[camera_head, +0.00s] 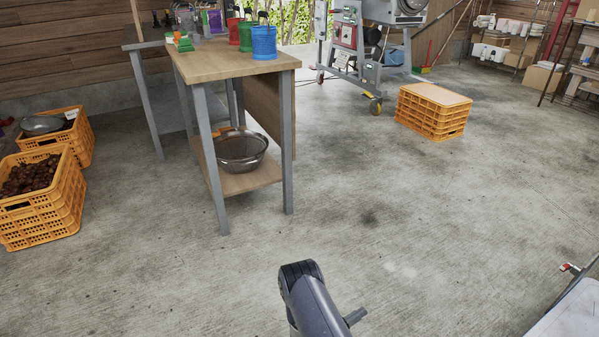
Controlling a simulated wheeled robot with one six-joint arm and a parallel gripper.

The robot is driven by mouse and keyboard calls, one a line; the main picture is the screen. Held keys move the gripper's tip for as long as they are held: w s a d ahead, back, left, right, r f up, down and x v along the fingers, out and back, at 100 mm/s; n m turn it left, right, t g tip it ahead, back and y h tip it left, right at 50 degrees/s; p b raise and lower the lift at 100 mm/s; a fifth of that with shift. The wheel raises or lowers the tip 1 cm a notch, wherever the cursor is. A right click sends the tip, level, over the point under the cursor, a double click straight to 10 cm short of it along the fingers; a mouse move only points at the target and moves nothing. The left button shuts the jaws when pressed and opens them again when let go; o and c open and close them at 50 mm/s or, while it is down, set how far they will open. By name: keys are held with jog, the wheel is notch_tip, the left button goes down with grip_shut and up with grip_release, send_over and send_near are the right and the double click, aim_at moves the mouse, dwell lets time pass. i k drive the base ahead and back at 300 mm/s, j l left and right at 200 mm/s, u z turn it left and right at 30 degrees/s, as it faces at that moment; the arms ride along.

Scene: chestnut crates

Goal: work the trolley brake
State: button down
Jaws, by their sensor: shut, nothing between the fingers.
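A grey wheeled machine (343,62) stands at the back, with red and blue parts on its frame. A yellow-wheeled caster (376,106) is at its near foot, with a small yellow part (371,93) just above it. I cannot tell whether that part is a brake pedal or how it is set. A red-tipped lever (569,267) shows at the right edge by a pale grey surface (570,312); what it belongs to is cut off. My arm rises at the bottom centre, over bare floor and well apart from the machine. My gripper is not visible.
A wooden-topped table (225,62) with buckets stands left of centre, a metal bowl (240,147) on its lower shelf. Orange crates (45,215) stand at left. Another orange crate (432,112) is right of the machine's caster. The concrete floor in the middle is clear.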

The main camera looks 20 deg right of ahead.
aim_at(568, 266)
jog(key=i+l+z, duration=0.15)
jog(key=i+z, duration=0.6)
jog(key=z, duration=0.15)
jog(key=i+z, duration=0.45)
jog(key=i+j+z, duration=0.2)
jog(key=z, duration=0.25)
jog(key=i+z, duration=0.35)
jog(key=i+j+z, duration=0.1)
jog(key=i+z, duration=0.25)
jog(key=i+j+z, duration=0.2)
jog(key=z, duration=0.15)
